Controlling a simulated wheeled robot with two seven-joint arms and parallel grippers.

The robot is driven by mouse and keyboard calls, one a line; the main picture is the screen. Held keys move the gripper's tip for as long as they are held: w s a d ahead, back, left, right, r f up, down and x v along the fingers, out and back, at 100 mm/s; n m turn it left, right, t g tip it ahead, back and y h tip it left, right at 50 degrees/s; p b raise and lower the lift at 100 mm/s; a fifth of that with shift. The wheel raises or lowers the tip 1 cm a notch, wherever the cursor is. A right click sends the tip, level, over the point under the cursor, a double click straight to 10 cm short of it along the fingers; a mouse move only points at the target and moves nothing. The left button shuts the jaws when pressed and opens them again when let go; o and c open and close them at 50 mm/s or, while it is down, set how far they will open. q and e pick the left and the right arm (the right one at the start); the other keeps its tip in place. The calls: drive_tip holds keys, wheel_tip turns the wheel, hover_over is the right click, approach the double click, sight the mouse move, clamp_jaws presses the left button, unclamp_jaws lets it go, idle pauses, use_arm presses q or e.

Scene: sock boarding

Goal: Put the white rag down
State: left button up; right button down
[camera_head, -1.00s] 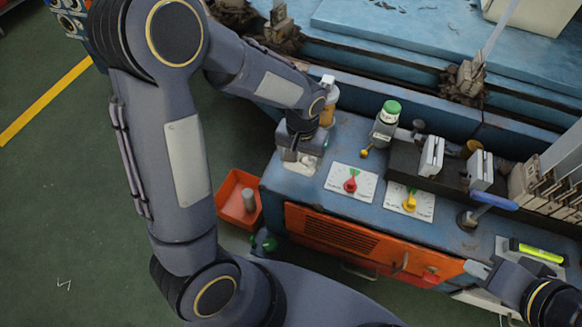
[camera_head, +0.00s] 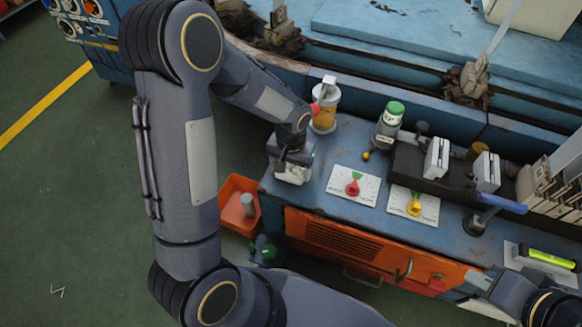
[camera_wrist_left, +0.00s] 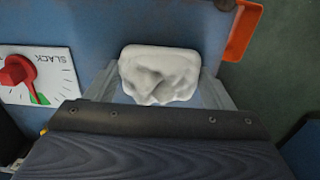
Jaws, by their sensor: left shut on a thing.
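The white rag (camera_head: 292,174) is a crumpled bundle at the left end of the blue machine bench (camera_head: 330,228). My left gripper (camera_head: 294,163) is over it and is shut on it. In the left wrist view the rag (camera_wrist_left: 160,74) sits between the two fingers (camera_wrist_left: 158,88), low over the blue surface. I cannot tell whether it touches the bench. My right gripper (camera_head: 478,284) is at the lower right by the bench's front edge, small and partly cut off, so its opening is unclear.
An orange bin (camera_head: 239,204) hangs left of the bench end. A dial card with a red knob (camera_head: 353,185) lies right of the rag, then one with a yellow knob (camera_head: 413,205). An amber jar (camera_head: 325,112) and a green-capped bottle (camera_head: 389,122) stand behind.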

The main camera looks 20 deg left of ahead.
sight(291, 166)
use_arm(q)
drive_tip(key=o, duration=1)
drive_tip(key=shift+f, duration=0.1)
drive_tip(key=shift+c, duration=0.2)
drive_tip(key=shift+r, duration=0.4)
wheel_tip(291, 166, up, 11)
drive_tip(key=p, duration=0.4)
drive_tip(key=s+r+t+h, duration=0.2)
drive_tip(key=s+r, duration=0.3)
drive_tip(key=s, duration=0.4)
drive_tip(key=s+r+n+t+h, duration=0.1)
drive_tip(key=s+r+t, duration=0.2)
drive_tip(key=s+r, duration=0.3)
drive_tip(key=s, duration=0.4)
drive_tip(key=shift+r+t+h+p, duration=0.25)
drive_tip(key=shift+t+h+p, duration=0.05)
drive_tip(key=shift+h, duration=0.1)
